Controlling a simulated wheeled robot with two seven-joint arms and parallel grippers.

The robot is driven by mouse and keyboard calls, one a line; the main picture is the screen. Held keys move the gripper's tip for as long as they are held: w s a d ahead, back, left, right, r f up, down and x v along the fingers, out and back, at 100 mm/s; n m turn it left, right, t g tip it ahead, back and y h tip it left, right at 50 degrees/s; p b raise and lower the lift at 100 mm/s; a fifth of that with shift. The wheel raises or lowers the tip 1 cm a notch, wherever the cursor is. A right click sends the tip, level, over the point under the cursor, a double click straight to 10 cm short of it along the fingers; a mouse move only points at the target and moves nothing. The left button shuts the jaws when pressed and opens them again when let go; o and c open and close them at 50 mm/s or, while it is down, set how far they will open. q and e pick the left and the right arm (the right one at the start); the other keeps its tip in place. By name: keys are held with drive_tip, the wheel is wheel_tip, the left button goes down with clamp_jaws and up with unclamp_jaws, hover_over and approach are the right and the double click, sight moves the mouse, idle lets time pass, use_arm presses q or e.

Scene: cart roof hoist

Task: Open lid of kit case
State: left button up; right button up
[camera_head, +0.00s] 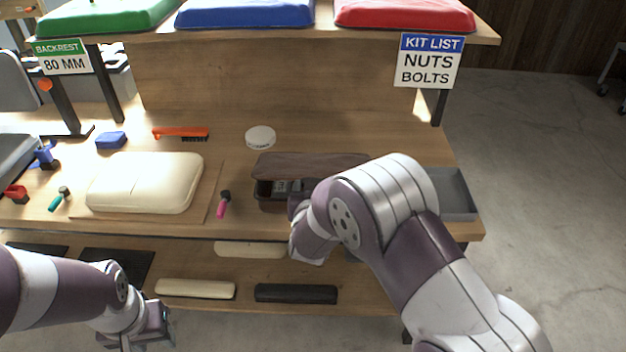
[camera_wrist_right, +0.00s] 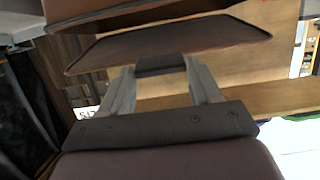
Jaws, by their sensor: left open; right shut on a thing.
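The brown kit case (camera_head: 272,203) sits on the wooden bench behind my right forearm. Its lid (camera_head: 310,165) is partly raised, and a gap at the front shows grey contents inside. In the right wrist view, my right gripper (camera_wrist_right: 160,72) is shut on a dark tab (camera_wrist_right: 160,65) at the edge of a brown panel (camera_wrist_right: 165,43), which looks like the lid. My right gripper's fingertips are hidden by the arm in the head view. My left gripper (camera_head: 150,330) is open and empty, low at the left in front of the bench.
A grey tray (camera_head: 455,190) stands right of the case. A pink-handled tool (camera_head: 223,205) and a cream cushion (camera_head: 145,183) lie to the left. A white round container (camera_head: 260,137) stands behind. An overhead shelf carries green, blue and red covers.

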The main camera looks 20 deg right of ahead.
drive_tip(key=w+r+g+p, duration=0.1)
drive_tip(key=r+p, duration=0.1)
drive_tip(key=p, duration=0.1)
drive_tip(key=w+r+g+p, duration=0.1)
drive_tip(key=r+p, duration=0.2)
drive_tip(key=p, duration=0.1)
drive_tip(key=w+d+r+g+y+p, duration=0.1)
drive_tip(key=r+p, duration=0.1)
drive_tip(key=p, duration=0.2)
drive_tip(key=shift+w+r, duration=0.25)
drive_tip(key=shift+w+d+r+p, duration=0.2)
drive_tip(key=shift+w+r+p, duration=0.25)
drive_tip(key=shift+w+p, duration=0.2)
drive_tip(key=o, duration=1.5)
drive_tip(key=shift+f, duration=0.1)
drive_tip(key=shift+s, duration=0.1)
drive_tip(key=v, duration=1.2)
drive_tip(key=shift+s+a+r+b, duration=0.1)
drive_tip(key=shift+s+r+b, duration=0.1)
drive_tip(key=shift+r+b, duration=0.1)
